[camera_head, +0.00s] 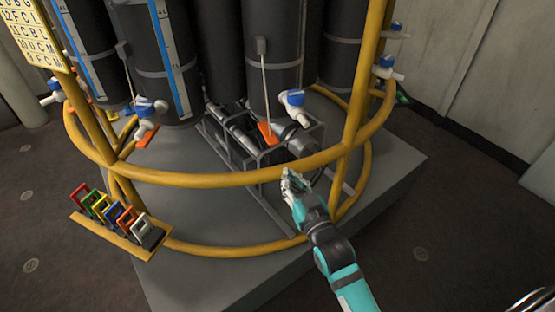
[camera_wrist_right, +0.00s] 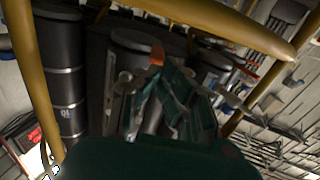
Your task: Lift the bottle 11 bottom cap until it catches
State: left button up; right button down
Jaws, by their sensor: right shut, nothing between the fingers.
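Dark grey bottles hang in a yellow ring frame. An orange bottom cap (camera_head: 266,132) hangs open under the middle bottle (camera_head: 271,70), at the end of a thin pale rod or cord. No bottle number is readable on it, so I cannot tell that it is bottle 11. My right gripper (camera_head: 290,178) is at the front yellow rail, below and slightly right of that cap, apart from it. Its fingers are shut and empty. In the right wrist view the gripper (camera_wrist_right: 178,100) points up towards the bottles, with an orange piece (camera_wrist_right: 157,55) just beyond. My left gripper is not in view.
The yellow lower rail (camera_head: 225,180) runs between me and the bottles. Blue-and-white valves (camera_head: 292,98) stick out around the ring. A rack of coloured clips (camera_head: 118,220) is fixed at the front left. A grey metal frame (camera_head: 285,150) stands under the bottles.

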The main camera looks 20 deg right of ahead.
jog(key=shift+w+a+b, duration=0.15)
jog(key=shift+w+b, duration=0.3)
jog(key=shift+w, duration=1.05)
jog(key=shift+w+a+b, duration=0.15)
jog(key=shift+w+b, duration=0.35)
jog(key=shift+w, duration=0.95)
jog(key=shift+w+a+b, duration=0.15)
jog(key=shift+w+b, duration=0.3)
jog(key=shift+w, duration=1.05)
jog(key=shift+w+a+r, duration=0.1)
jog(key=shift+w+r, duration=0.1)
jog(key=shift+w, duration=0.3)
jog(key=shift+w+f, duration=0.15)
jog(key=shift+w, duration=0.25)
